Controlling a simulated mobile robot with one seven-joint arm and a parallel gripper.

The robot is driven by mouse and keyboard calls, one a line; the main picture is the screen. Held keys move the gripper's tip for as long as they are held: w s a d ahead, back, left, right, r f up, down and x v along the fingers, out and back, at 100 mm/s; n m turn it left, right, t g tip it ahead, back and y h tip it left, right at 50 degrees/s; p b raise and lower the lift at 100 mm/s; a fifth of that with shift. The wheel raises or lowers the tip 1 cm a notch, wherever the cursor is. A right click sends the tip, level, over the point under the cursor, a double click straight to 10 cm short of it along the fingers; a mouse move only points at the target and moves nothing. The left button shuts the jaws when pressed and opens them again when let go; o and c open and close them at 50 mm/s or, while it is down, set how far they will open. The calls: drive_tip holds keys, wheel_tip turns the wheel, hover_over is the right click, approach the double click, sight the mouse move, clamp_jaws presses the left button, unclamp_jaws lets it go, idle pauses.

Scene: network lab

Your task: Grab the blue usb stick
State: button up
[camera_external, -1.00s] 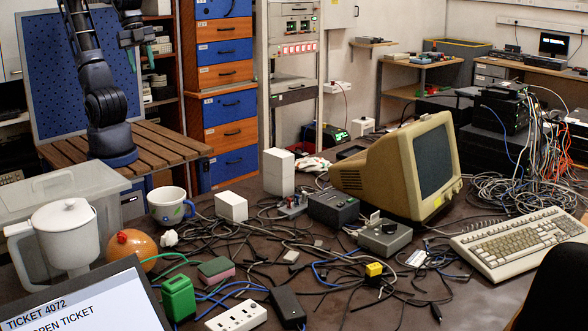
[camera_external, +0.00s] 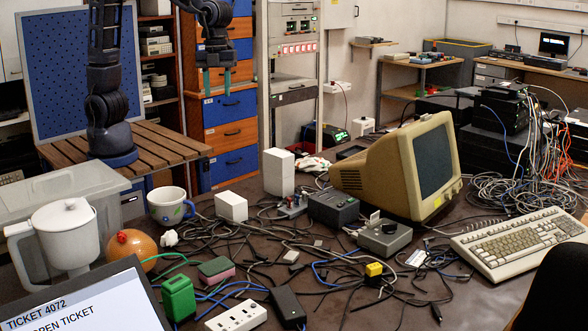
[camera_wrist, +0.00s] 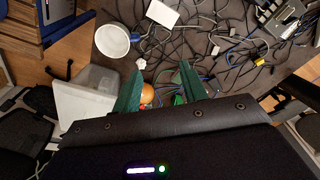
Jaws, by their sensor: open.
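My gripper (camera_external: 216,82) hangs pointing down, high over the back left of the cluttered table, in front of the blue and orange drawers. Its two green fingers are apart with nothing between them. In the wrist view the open fingers (camera_wrist: 161,72) point toward the tabletop, well above it. I cannot make out a blue usb stick in either view. Blue cables (camera_external: 325,272) lie among the black ones, and a small stick there would be hard to tell apart.
A mug (camera_external: 170,206), a white box (camera_external: 231,207), a beige monitor (camera_external: 400,165), a keyboard (camera_external: 520,240) and a power strip (camera_external: 237,318) crowd the table. A white pitcher (camera_external: 66,235) stands at the left. Tangled cables cover the middle. The air around my gripper is clear.

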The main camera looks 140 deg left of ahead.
drive_tip(key=w+a+f+m+g+h, duration=0.15)
drive_tip(key=w+a+f+m, duration=0.25)
drive_tip(key=w+a+f, duration=0.7)
drive_tip(key=m+h, duration=0.2)
drive_tip(key=m, duration=0.2)
approach(297, 196)
drive_tip(key=shift+t, duration=0.25)
drive_tip(key=f, duration=0.1)
drive_tip(key=s+f, duration=0.1)
drive_tip(key=f, duration=0.1)
drive_tip(key=d+f, duration=0.1)
drive_tip(key=shift+s+f, duration=0.25)
drive_tip(key=shift+f, duration=0.05)
drive_tip(key=shift+w+x, duration=0.1)
drive_tip(key=shift+x, duration=1.3)
drive_tip(key=shift+w+x, duration=0.15)
drive_tip(key=shift+x, duration=1.3)
drive_tip(key=shift+c, duration=0.2)
clamp_jaws()
